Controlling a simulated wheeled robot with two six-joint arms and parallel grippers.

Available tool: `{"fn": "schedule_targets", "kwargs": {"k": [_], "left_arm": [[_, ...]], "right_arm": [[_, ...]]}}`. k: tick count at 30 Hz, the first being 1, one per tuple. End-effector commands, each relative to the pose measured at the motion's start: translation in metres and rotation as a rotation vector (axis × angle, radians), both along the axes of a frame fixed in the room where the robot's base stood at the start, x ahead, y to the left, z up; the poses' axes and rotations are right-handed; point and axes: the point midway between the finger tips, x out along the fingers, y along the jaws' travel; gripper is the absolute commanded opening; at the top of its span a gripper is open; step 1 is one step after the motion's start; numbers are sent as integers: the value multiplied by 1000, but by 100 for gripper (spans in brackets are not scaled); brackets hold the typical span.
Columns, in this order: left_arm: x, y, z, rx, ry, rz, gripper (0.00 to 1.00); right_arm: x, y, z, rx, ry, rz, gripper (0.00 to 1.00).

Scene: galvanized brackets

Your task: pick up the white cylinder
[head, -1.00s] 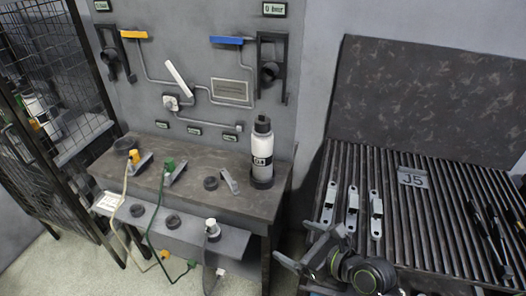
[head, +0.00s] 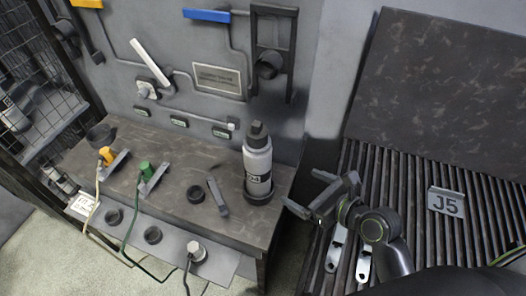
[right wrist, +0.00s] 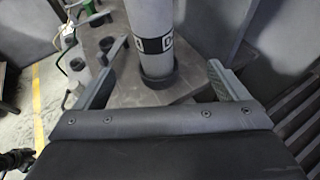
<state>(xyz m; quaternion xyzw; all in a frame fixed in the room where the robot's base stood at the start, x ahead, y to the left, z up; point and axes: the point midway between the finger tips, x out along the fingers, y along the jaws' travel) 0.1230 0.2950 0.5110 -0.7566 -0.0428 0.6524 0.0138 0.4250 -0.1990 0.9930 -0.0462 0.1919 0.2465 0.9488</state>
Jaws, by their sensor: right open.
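The white cylinder (head: 257,160) has a black cap and a dark label band. It stands upright in a dark ring at the right end of the brown bench. My right gripper (head: 303,190) is open and empty, just to the right of the cylinder and apart from it in the head view. In the right wrist view the cylinder (right wrist: 152,30) stands ahead, between the lines of the two open fingers (right wrist: 166,58); its top is cut off. My left gripper is not in view.
The bench (head: 130,140) also carries empty dark rings, grey brackets, and plugs with yellow (head: 106,156) and green (head: 146,171) heads on cables. The panel with a blue handle (head: 206,15) rises behind.

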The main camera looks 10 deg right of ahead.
Motion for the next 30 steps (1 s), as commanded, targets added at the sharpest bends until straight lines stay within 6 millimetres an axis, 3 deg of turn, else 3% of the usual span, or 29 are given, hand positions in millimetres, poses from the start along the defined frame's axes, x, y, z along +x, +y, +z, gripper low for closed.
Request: {"fn": "schedule_targets", "kwargs": {"k": [7,11,14,22,30], "left_arm": [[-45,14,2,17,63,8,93],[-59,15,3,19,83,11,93],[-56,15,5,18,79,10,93],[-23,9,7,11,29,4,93],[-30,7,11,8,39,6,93]], "right_arm": [[32,18,-13,7,-1,-1,93],[53,30,-24,3,1,0,93],[68,39,-31,4,1,1,93],[94,54,-45,2,1,0,93],[108,65,-49,2,0,0,93]]}}
